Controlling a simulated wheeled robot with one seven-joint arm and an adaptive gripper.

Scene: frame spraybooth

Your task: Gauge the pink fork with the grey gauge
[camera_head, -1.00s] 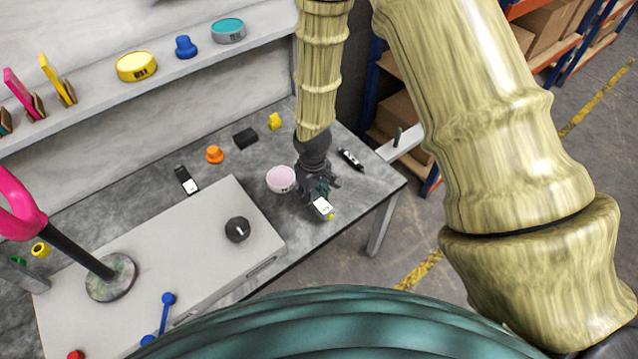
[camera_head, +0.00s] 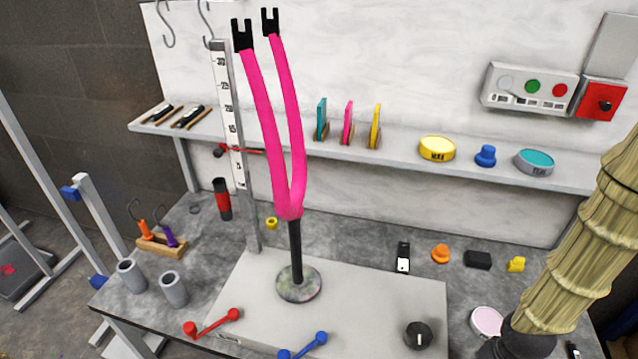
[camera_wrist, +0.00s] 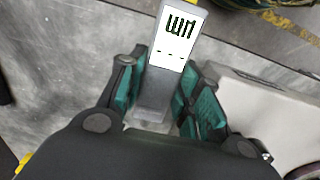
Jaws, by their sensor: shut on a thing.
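The pink fork (camera_head: 287,150) stands upright on a dark post with a round mottled base, near the middle of the head view. Its two legs spread upward and end in black forked tips, one at each leg. My gripper (camera_wrist: 165,92) is shut on the grey gauge (camera_wrist: 173,45) in the wrist view. The gauge has a white display reading "mm" and dashes, seen upside down.
The stand sits on a light plate (camera_head: 370,310) with a black knob (camera_head: 418,335) and red and blue levers. A tall ruler (camera_head: 232,130) stands just left behind the fork. A shelf (camera_head: 400,158) runs behind. A pink-topped tub (camera_head: 486,321) is beside my arm.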

